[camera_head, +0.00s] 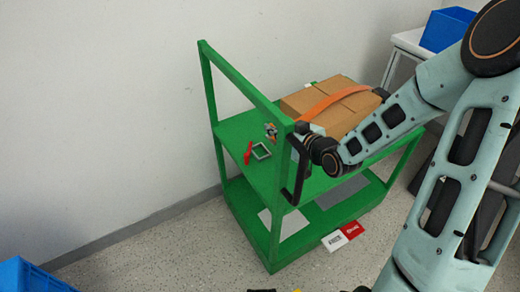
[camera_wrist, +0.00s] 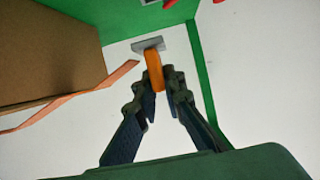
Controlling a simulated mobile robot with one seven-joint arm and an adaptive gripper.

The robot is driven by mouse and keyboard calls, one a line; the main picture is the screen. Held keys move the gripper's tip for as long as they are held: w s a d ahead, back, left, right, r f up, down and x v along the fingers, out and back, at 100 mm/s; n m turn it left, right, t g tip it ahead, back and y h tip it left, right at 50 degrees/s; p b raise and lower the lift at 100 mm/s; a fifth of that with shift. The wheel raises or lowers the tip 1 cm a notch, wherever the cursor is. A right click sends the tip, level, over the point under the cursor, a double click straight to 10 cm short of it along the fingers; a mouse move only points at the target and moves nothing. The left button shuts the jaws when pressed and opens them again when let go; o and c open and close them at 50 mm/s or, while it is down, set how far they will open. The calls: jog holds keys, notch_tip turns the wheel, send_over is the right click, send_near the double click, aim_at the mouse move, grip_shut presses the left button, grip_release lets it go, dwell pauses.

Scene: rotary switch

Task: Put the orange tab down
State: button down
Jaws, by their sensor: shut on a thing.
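The orange tab (camera_wrist: 154,70) is a small upright piece in the wrist view, joined to or touching a flat grey piece (camera_wrist: 147,44) at its far end. My gripper (camera_wrist: 161,84) has its two dark fingers closed in around the near end of the tab. The fingertips hide part of that end. I cannot tell there what the grey piece is fixed to.
Red and white cards (camera_head: 343,236) lie on the floor.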

jog(key=a+f, duration=0.1)
jog(key=f, duration=0.1)
jog(key=w+a+f+b, duration=0.1)
jog(key=f, duration=0.1)
jog(key=w+a+f+b, duration=0.1)
jog(key=a+f, duration=0.1)
jog(key=shift+w, duration=0.25)
notch_tip(320, 180, down, 2)
jog(key=shift+a+f+b, duration=0.1)
jog(key=shift+f+b, duration=0.1)
jog(key=shift+b, duration=0.4)
jog(key=shift+s+f, duration=0.1)
jog(key=shift+f, duration=0.4)
jog(key=c, duration=2.1)
grip_release()
jog(key=shift+o, duration=0.3)
jog(key=shift+f, duration=0.1)
jog(key=shift+s+d+r, duration=0.25)
jog(key=shift+d+r, duration=0.05)
jog(key=shift+r, duration=0.2)
jog(key=p+v, duration=0.3)
jog(key=v, duration=0.8)
